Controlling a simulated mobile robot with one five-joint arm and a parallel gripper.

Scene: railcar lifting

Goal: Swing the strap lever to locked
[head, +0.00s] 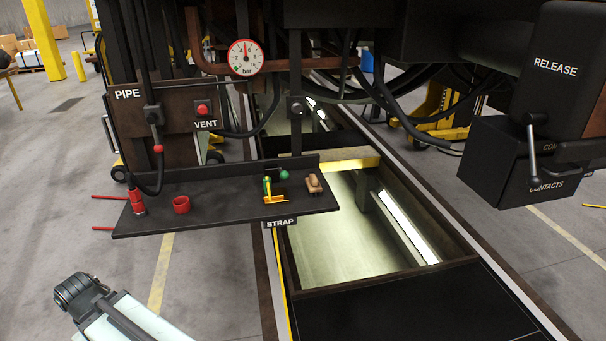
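The strap lever (268,189) is a small yellow piece with a green upper part, near the right end of a dark shelf (225,212). It stands nearly upright above the STRAP label (281,224) on the shelf's front edge. A green knob (284,174) is just behind it to the right. Whether the lever is locked is too small to tell. Part of my arm, pale with a dark joint, shows at the lower left, well apart from the shelf. I cannot make out gripper fingers.
A tan-brown block (313,184) sits close right of the lever. A red ring (181,204) and red hose end (137,202) are at the shelf's left. A pressure gauge (246,57) hangs above.

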